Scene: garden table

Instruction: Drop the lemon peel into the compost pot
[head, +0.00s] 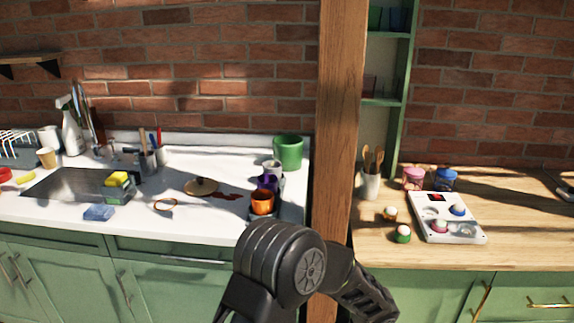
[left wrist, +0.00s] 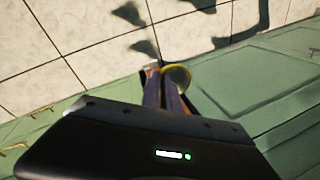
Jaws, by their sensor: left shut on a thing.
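In the left wrist view my left gripper (left wrist: 167,76) is shut on a thin, curved yellow piece, the lemon peel (left wrist: 179,70). The peel sticks out at the fingertips, and its gripped part is hidden by the fingers. The gripper hangs in front of green cabinet fronts, above a tiled floor. In the head view a green pot (head: 289,152), which looks like the compost pot, stands at the back right of the white counter near the wooden post. Its inside is mostly hidden. My right gripper is not in view.
Colored cups, including an orange one (head: 262,201), stand in front of the green pot. A wooden post (head: 340,120) rises to its right. A pan lid (head: 201,187), a blue sponge (head: 99,212) and a spray bottle (head: 70,128) are further left on the counter.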

